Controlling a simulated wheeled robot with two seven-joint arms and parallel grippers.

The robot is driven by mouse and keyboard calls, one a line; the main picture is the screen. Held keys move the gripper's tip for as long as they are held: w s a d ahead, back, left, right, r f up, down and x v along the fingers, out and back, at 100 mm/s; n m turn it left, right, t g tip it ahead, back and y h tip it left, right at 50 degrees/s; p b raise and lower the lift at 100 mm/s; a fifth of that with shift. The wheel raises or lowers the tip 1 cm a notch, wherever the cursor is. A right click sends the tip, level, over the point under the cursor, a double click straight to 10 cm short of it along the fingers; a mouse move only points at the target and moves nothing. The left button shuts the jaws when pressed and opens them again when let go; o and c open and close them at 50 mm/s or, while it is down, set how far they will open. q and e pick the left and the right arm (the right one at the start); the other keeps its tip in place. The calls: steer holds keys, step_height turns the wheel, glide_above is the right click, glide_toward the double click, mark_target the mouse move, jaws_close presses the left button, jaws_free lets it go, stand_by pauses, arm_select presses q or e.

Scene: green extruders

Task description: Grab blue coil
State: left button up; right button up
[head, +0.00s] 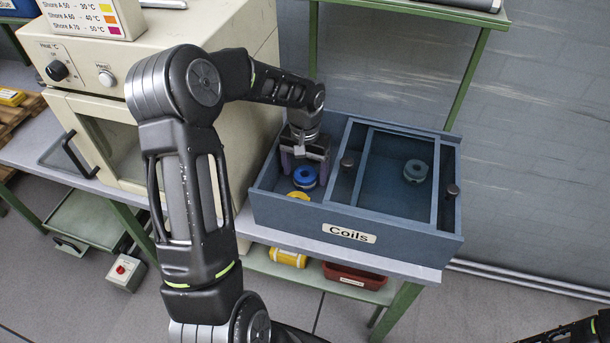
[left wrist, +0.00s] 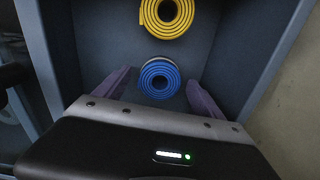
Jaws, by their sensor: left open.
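The blue coil (head: 304,177) lies in the left, uncovered part of the grey-blue box labelled Coils (head: 277,219). In the left wrist view the blue coil (left wrist: 159,79) sits between the two purple fingers. My left gripper (head: 304,162) is open and reaches down into the box over the coil, with a finger on either side and visible gaps. A yellow coil (head: 299,195) lies just in front of the blue one and also shows in the left wrist view (left wrist: 166,14). My right gripper is not seen; only a dark part of my right arm shows at the lower right.
A sliding cover (head: 385,190) closes the box's right part; a grey-green coil (head: 415,170) shows there. The box walls stand close around the left gripper. A beige oven (head: 110,130) stands to the left. A red bin (head: 354,276) and yellow roll (head: 288,257) are below.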

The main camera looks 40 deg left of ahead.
arm_select(q)
steer(key=shift+f, duration=0.75)
steer(key=c, duration=1.5)
